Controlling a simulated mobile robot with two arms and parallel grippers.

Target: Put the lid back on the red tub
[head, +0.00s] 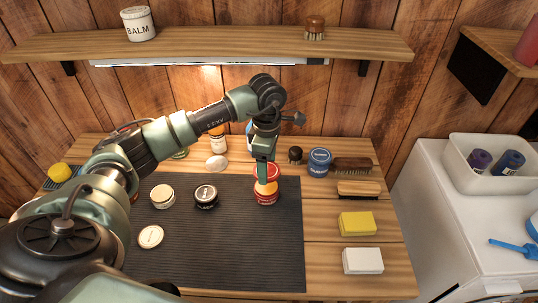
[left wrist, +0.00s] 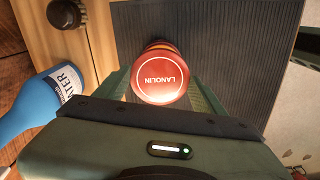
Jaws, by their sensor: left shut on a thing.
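The red lid (head: 267,169), marked LANOLIN in the left wrist view (left wrist: 162,78), is between the fingers of my left gripper (head: 265,172). The gripper points down and is shut on the lid. The red tub (head: 267,198) stands upright on the dark mat, directly below the lid. An orange-yellow band shows between lid and tub; I cannot tell whether lid and tub touch. In the left wrist view the lid hides most of the tub. My right gripper is not in view.
The dark ribbed mat (head: 250,255) has free room in front. A black tin (head: 206,197), a pale tin (head: 162,197) and a white lid (head: 150,237) lie left. A blue tin (head: 320,163), brushes (head: 358,188) and a yellow sponge (head: 357,223) are right. A shelf (head: 220,42) hangs behind.

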